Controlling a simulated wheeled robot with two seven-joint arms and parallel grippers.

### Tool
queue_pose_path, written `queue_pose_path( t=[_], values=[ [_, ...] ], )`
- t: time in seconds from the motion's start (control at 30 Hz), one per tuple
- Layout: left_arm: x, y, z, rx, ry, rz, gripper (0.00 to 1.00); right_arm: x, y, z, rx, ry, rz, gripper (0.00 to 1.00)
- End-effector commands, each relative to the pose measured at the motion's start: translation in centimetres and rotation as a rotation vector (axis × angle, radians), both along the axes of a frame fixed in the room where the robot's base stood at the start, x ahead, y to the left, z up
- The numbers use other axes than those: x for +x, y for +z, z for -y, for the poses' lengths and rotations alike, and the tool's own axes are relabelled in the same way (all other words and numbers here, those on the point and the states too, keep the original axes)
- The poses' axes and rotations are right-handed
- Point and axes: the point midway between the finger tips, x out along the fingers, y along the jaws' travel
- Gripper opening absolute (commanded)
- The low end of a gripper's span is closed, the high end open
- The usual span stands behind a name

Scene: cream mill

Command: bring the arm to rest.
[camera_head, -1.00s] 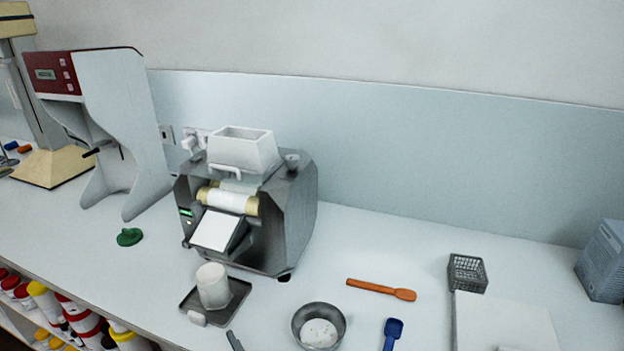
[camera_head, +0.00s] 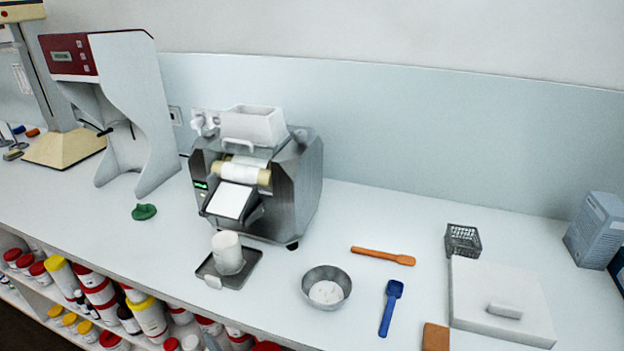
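Neither of my grippers can be made out in the head view. The roller mill (camera_head: 300,190) stands at the middle of the counter, with a white hopper (camera_head: 255,126) on top and pale rollers (camera_head: 242,173) above a sloping white plate (camera_head: 228,201). A white jar (camera_head: 228,252) stands upright on a small dark tray (camera_head: 241,277) in front of the mill. A metal bowl (camera_head: 341,293) holding white material is to the right of the tray.
An orange spatula (camera_head: 380,254), blue scoop (camera_head: 391,308), dark basket (camera_head: 461,241) and white lidded box (camera_head: 500,290) lie to the right. A green object (camera_head: 144,212) and a tall red-and-white machine (camera_head: 130,110) are left. Several bottles (camera_head: 100,296) fill a shelf below the counter's front.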

Motion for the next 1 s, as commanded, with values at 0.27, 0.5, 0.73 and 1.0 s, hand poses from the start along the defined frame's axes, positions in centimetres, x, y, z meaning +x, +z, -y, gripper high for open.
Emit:
queue_pose_path(
  t=[0.27, 0.5, 0.73, 1.0],
  values=[
    [-3.1, -5.2, -2.4, -0.589, 0.236, 0.066, 0.83, -0.6, -0.1, -1.1, 0.011, -0.004, -0.007, 0.36],
    [-7.4, -9.1, -2.9, -1.170, 0.625, 0.122, 0.83, -1.0, -0.1, -1.7, 0.019, -0.006, -0.012, 0.36],
    [-10.8, -10.5, -2.0, -1.507, 0.980, 0.145, 0.83, -1.0, -0.1, -1.2, 0.013, -0.003, -0.013, 0.36],
    [-13.6, -10.8, -0.9, -1.711, 1.311, 0.148, 0.83, -0.7, -0.1, -0.1, 0.000, 0.001, -0.009, 0.36]
  ],
)
